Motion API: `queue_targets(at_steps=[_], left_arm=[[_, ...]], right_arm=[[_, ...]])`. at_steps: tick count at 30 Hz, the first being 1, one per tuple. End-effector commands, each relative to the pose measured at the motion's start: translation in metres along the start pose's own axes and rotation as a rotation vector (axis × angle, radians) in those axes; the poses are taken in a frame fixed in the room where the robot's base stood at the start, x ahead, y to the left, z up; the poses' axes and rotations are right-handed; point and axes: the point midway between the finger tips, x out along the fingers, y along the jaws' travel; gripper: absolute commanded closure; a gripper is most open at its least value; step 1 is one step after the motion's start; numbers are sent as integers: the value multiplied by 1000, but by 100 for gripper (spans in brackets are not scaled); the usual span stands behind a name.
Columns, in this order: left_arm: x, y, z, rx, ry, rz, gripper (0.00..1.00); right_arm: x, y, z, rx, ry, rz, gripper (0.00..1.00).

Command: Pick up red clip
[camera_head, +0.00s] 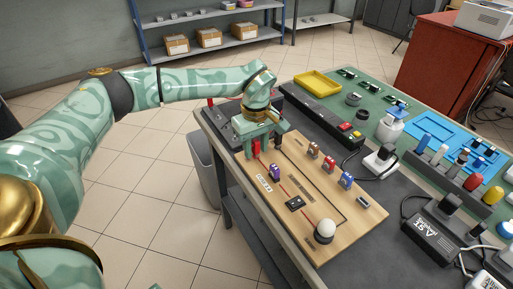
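My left gripper (264,147) points down over the far left corner of the wooden board (300,237). Its fingers are spread, and a red clip (256,148) stands between them, nearer the left finger. The gripper covers part of the clip, and I cannot tell whether a finger touches it. A purple clip (275,173) stands just in front of it on the board. My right gripper is not in view.
A long black bar (322,115) lies behind the board.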

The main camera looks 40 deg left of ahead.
Motion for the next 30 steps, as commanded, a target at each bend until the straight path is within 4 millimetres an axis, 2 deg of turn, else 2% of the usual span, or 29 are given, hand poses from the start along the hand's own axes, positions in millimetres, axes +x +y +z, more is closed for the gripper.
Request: queue_targets(at_steps=[1,3,13,17,22,30], left_arm=[[0,0,0,0,0,0,79],[0,0,0,0,0,0,99],[-1,0,0,0,0,-1,100],[-10,0,0,-1,1,1,100],[-40,0,0,-1,3,7,100],[-105,-49,27,2,2,6,100]], right_arm=[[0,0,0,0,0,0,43],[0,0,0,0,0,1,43],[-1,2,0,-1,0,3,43],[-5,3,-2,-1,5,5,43],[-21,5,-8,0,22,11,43],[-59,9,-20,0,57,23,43]])
